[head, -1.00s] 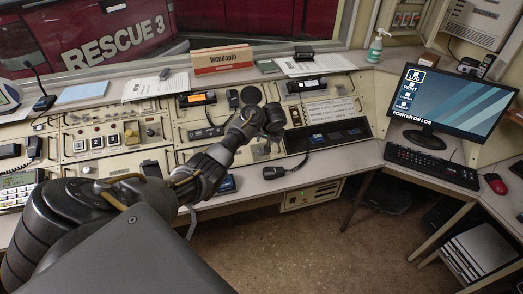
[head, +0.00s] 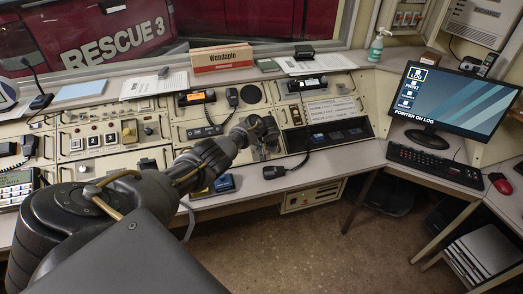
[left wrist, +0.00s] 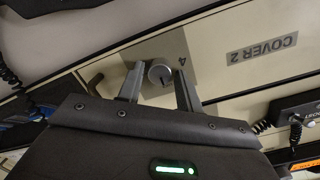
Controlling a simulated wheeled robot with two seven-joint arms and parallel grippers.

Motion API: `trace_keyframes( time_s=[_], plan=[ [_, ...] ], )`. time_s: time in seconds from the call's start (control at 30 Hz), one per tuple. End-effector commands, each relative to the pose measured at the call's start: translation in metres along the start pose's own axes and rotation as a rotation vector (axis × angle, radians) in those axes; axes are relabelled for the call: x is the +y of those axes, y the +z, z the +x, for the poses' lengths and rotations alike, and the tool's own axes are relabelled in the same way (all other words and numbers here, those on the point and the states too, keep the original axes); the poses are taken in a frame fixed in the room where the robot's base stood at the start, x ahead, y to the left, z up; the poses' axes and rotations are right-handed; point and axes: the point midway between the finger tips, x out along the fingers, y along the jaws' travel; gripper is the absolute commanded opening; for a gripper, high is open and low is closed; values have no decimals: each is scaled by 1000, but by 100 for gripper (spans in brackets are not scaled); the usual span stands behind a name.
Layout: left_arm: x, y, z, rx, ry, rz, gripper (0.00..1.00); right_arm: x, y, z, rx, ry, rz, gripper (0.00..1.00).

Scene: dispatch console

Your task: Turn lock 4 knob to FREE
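The lock 4 knob (left wrist: 160,74) is a small round silver-grey knob with a slot, on a metal plate (left wrist: 152,53) marked 4. In the left wrist view it lies between the two fingers of my left gripper (left wrist: 158,82), which are apart, with a visible gap on each side of the knob. I cannot tell how deep the fingers reach around it. In the head view my left gripper (head: 264,132) is over the console's middle front panel and hides the knob. No FREE mark is legible. My right gripper is in neither view.
A COVER 2 label (left wrist: 262,48) is on the panel beside the plate. The monitor (head: 452,98) is far right.

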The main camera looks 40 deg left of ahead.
Motion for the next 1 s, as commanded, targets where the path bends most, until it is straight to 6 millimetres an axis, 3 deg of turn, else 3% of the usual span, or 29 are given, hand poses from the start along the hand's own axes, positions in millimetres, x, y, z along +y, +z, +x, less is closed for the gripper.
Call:
trace_keyframes(
  time_s=[0.13,0.37,0.67,1.0],
  plan=[
    [0,0,0,0,0,0,34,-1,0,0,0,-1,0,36],
    [0,0,0,0,1,0,4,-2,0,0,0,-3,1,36],
    [1,0,0,-2,-3,38,3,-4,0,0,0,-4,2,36],
    [2,0,0,-15,-24,264,3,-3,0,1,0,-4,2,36]
  ],
)
